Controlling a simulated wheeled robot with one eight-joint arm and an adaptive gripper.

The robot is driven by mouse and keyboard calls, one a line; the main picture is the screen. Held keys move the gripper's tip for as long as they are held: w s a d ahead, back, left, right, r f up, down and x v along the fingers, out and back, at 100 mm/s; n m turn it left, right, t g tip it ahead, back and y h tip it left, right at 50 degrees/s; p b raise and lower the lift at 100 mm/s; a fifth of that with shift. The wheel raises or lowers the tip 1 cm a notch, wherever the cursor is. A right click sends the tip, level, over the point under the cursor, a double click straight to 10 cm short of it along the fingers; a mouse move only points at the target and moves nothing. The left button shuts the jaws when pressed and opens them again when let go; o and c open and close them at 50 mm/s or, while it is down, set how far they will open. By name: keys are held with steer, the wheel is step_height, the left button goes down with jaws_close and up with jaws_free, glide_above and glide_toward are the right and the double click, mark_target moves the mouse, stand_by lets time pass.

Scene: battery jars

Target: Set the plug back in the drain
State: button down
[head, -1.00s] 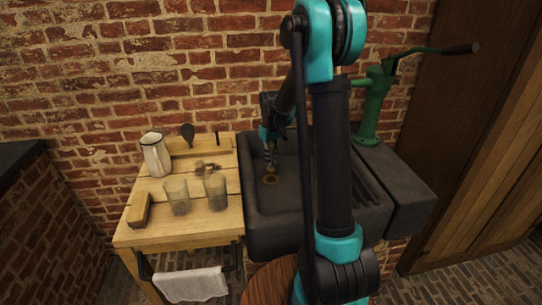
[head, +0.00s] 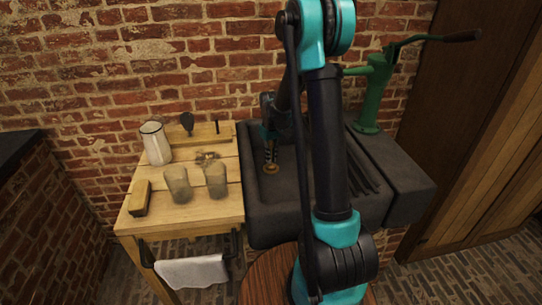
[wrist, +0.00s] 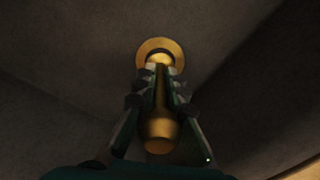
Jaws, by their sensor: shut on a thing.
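The brass plug (wrist: 158,133) is a slim stem with a rounded knob at the end nearer the wrist camera. My gripper (wrist: 160,88) is shut on it, with a finger on each side of the stem. The round brass drain (wrist: 160,47) shows just beyond the fingertips, in line with the plug. In the head view my gripper (head: 270,160) points down into the dark stone sink (head: 305,212), right over the drain (head: 271,169). The fingers hide the plug's far end, so I cannot tell whether it is in the drain or just above it.
A wooden side table (head: 215,215) stands left of the sink, with a pitcher (head: 155,143), two glass jars (head: 177,184) and a block (head: 139,198) on it. A green hand pump (head: 374,95) stands at the right. The sink's walls surround my gripper.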

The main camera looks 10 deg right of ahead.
stand_by(0.4)
steer(key=c, duration=1.5)
jaws_free()
